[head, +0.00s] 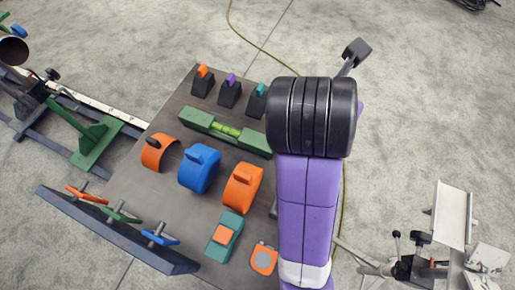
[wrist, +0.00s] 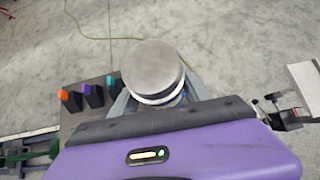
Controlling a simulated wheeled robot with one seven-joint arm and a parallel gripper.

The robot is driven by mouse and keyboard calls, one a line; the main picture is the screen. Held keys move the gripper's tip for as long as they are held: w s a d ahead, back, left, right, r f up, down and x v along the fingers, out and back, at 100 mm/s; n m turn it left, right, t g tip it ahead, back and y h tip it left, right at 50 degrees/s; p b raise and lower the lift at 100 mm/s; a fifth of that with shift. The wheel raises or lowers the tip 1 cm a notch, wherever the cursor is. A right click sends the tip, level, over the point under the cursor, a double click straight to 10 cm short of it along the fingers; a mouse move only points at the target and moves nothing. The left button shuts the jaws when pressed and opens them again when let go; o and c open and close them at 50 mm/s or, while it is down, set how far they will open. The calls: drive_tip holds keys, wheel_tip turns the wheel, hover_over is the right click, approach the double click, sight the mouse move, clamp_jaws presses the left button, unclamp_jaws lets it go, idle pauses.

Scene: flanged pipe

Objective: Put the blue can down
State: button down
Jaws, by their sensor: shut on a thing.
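A round can with a bare grey metal top (wrist: 152,66) and a pale rim shows in the wrist view, just beyond the purple gripper body. Its side is mostly hidden, so its blue colour does not show. My gripper (wrist: 158,97) is shut on the can, with grey finger parts on either side of it. In the head view my black wrist joint and purple arm cover the can; only a dark piece of my gripper (head: 355,52) sticks out at the upper right. What lies directly under the can is hidden.
A metal stand (head: 415,266) is at lower right.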

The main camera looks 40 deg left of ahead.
drive_tip(key=s+a, duration=0.3)
drive_tip(key=f, duration=0.6)
drive_tip(key=d+f+m+h+b, duration=0.1)
drive_tip(key=f, duration=0.6)
drive_tip(key=s+d+f+m+b, duration=0.1)
drive_tip(key=f, duration=0.6)
drive_tip(key=c, duration=0.5)
unclamp_jaws()
drive_tip(key=shift+f, duration=0.1)
